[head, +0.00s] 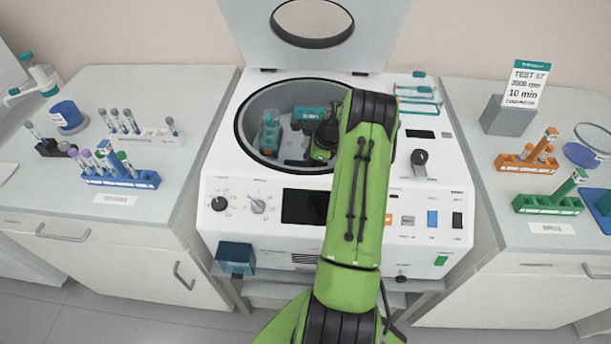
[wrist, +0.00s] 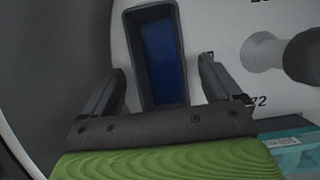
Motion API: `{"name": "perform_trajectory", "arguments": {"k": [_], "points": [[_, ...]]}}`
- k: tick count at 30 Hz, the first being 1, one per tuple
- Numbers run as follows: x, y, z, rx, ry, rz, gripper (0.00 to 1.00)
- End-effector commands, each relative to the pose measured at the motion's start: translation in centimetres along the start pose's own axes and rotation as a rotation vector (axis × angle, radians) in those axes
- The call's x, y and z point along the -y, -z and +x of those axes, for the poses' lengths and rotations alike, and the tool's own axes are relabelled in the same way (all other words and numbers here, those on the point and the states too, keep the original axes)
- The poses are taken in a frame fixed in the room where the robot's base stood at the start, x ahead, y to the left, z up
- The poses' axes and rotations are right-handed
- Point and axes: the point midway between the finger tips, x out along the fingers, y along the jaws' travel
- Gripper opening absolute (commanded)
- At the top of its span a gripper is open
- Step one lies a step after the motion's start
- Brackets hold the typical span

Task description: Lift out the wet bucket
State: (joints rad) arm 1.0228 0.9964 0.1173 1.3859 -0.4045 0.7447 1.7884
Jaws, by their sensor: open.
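A dark grey rectangular bucket (wrist: 158,55) with a blue inside stands in the rotor bowl, seen from above in the wrist view. I cannot tell whether the blue is liquid or a lining. My gripper (wrist: 163,75) is open, with one finger on each side of the bucket's near part; I cannot tell whether they touch it. In the head view my arm reaches into the round bowl of the white centrifuge (head: 240,190), and my wrist and arm hide this bucket and the fingertips.
The centrifuge lid (head: 312,55) stands open behind the bowl. Teal buckets (head: 270,133) sit elsewhere in the bowl. In the wrist view a dark knob (wrist: 302,57) rises at the right. Tube racks (head: 120,180) stand on the left bench, more on the right bench.

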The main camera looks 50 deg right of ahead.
Motion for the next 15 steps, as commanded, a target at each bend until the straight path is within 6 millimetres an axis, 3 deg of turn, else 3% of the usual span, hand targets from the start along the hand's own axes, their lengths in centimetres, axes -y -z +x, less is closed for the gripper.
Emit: {"name": "perform_trajectory", "arguments": {"k": [15], "points": [[-0.02,0.21,0.43,0.000,-0.001,0.000,0.92]]}}
